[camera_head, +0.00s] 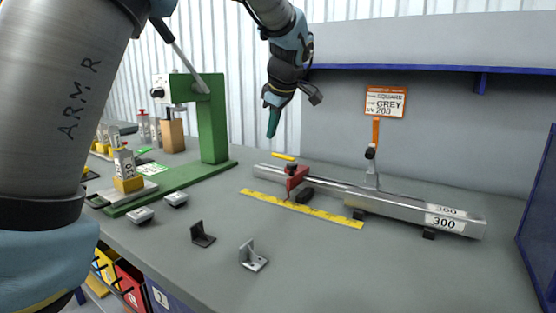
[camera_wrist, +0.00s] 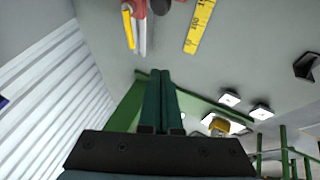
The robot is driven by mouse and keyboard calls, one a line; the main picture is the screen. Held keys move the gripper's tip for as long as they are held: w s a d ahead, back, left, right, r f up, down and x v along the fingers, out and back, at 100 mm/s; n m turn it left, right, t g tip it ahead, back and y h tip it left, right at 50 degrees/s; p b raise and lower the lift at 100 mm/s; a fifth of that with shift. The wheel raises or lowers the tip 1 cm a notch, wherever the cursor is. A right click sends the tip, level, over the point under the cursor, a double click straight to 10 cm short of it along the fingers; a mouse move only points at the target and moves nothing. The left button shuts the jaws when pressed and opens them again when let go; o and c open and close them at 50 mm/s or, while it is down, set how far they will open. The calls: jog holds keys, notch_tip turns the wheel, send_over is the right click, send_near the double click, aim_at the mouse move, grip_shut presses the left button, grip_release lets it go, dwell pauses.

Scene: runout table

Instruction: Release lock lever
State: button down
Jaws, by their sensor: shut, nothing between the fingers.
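A red stop block (camera_head: 297,177) sits on the silver rail (camera_head: 400,201), and a short yellow lever (camera_head: 283,156) lies nearly flat beside its top, to its left. In the wrist view the yellow lever (camera_wrist: 128,27) shows at the top edge, with part of the red block (camera_wrist: 141,8) cut off by the frame. My gripper (camera_head: 272,134) has green fingers pointing down, above and to the left of the lever in the picture and apart from it. In the wrist view the fingers (camera_wrist: 160,72) are together and empty.
A yellow ruler (camera_head: 300,208) lies in front of the rail. A green press (camera_head: 212,130) stands at left. Two small brackets (camera_head: 252,256) (camera_head: 202,234) lie on the open table front.

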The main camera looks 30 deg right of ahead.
jog(key=w+d+f+p, duration=0.3)
jog(key=w+d+f, duration=0.2)
jog(key=w+f, duration=0.2)
jog(key=shift+w+d+f+p, duration=0.2)
jog(key=shift+w+f+p, duration=0.15)
jog(key=shift+f, duration=0.45)
